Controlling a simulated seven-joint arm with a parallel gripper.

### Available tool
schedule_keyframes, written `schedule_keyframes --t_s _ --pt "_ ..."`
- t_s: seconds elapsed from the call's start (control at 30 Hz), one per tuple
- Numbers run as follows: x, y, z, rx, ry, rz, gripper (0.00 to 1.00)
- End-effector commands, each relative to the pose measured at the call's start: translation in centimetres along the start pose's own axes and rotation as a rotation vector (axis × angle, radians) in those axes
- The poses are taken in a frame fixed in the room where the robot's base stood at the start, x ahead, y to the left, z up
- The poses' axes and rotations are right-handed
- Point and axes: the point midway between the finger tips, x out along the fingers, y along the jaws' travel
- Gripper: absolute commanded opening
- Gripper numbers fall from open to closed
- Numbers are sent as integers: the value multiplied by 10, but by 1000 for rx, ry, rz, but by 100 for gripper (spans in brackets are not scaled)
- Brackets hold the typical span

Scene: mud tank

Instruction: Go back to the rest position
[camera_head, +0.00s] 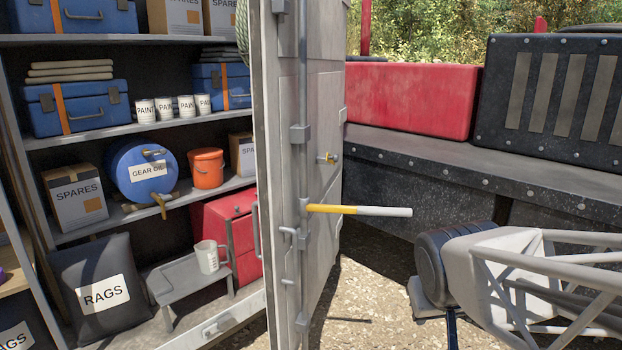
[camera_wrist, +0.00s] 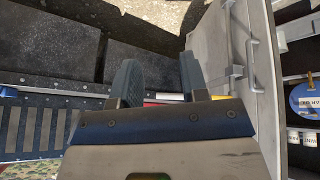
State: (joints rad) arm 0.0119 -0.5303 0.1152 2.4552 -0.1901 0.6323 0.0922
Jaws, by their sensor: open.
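My gripper (camera_head: 436,268) is at the right in the head view, in front of the truck side. A dark rounded finger pad shows there, below and right of the free end of the door's lever (camera_head: 360,210). The lever is yellow near the door and white at its free end, and sticks out to the right. In the wrist view, both fingers of my gripper (camera_wrist: 158,82) are spread apart, with nothing held. The grey cabinet door (camera_head: 322,150) stands open.
Behind the door, the cabinet shelf (camera_head: 100,228) holds boxes, a blue gear oil drum (camera_head: 141,170) and an orange bucket (camera_head: 206,168). A red box (camera_head: 410,98) and a black slotted box (camera_head: 550,98) rest on the dark truck ledge (camera_head: 460,168). Gravel lies below.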

Motion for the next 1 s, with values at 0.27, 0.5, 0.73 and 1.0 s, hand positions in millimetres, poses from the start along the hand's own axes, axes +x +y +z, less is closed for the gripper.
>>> schedule_keyframes --t_s 0.27,0.5,0.73,1.0 --pt "-32 -15 75 48 -191 -82 41" --pt "-40 -21 94 54 -244 -111 41" --pt "-40 -21 94 54 -244 -111 41" --pt "-40 -21 94 54 -243 -111 41"
